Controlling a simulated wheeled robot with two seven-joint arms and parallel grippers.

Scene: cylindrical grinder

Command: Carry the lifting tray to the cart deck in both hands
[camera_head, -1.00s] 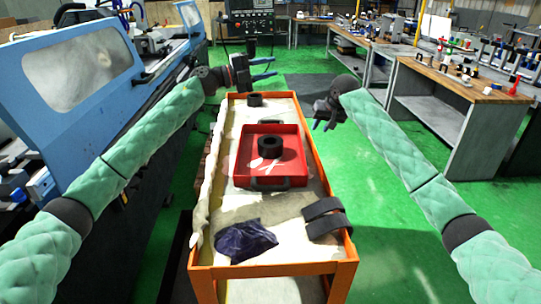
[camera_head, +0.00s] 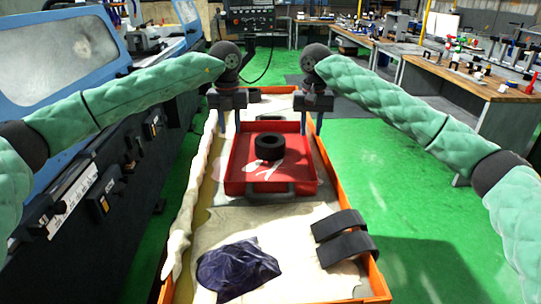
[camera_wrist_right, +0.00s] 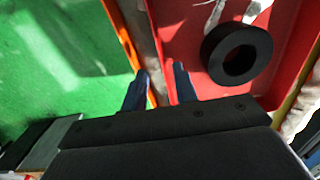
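The red tray (camera_head: 235,178) lies on the cream-covered top of the orange cart (camera_head: 345,205), with a black ring (camera_head: 269,147) in it. A dark handle (camera_head: 270,188) shows at its near end. My left gripper (camera_head: 229,130) points down at the tray's far left side, its fingers apart. My right gripper (camera_head: 312,131) points down at the far right side. In the right wrist view, its blue fingertips (camera_wrist_right: 160,78) are apart near the tray's side wall and the cart's orange rim. Nothing is visibly held; contact with the tray cannot be told.
A dark blue crumpled cloth (camera_head: 238,268) and black straps (camera_head: 343,238) lie on the cart's near end. A blue machine (camera_head: 70,70) stands left, a workbench (camera_head: 480,85) right. Green floor on the right is clear.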

